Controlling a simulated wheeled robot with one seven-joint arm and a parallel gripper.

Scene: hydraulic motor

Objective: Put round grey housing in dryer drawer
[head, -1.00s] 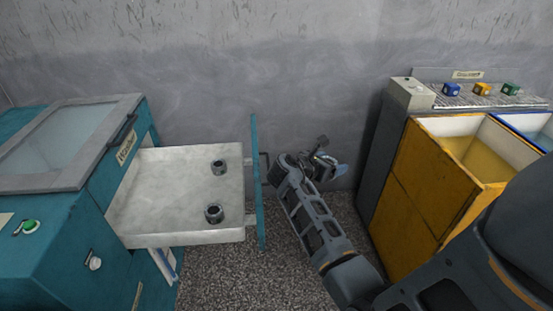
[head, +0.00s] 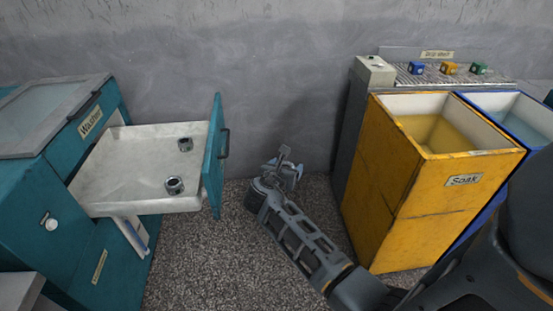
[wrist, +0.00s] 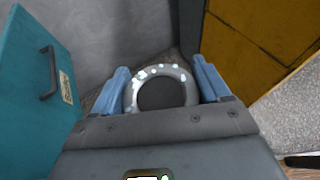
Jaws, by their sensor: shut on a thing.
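My gripper (wrist: 160,66) is shut on a round grey housing (wrist: 184,78), with a blue finger on each side of it in the wrist view. The housing is ring-shaped with a dark centre and white spots on its rim. In the head view my gripper (head: 283,168) hangs over the floor, right of the drawer and apart from it; the housing is hard to make out there. An open pale drawer (head: 125,165) with a teal front panel (head: 213,165) sticks out of a teal machine (head: 60,160). Its label seems to read "Washer".
Two small dark round parts (head: 185,144) (head: 174,185) stand in the drawer. A yellow "Soak" bin (head: 400,185) and a blue bin (head: 525,115) stand at the right. Speckled floor lies free between machine and bins. A grey wall closes the back.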

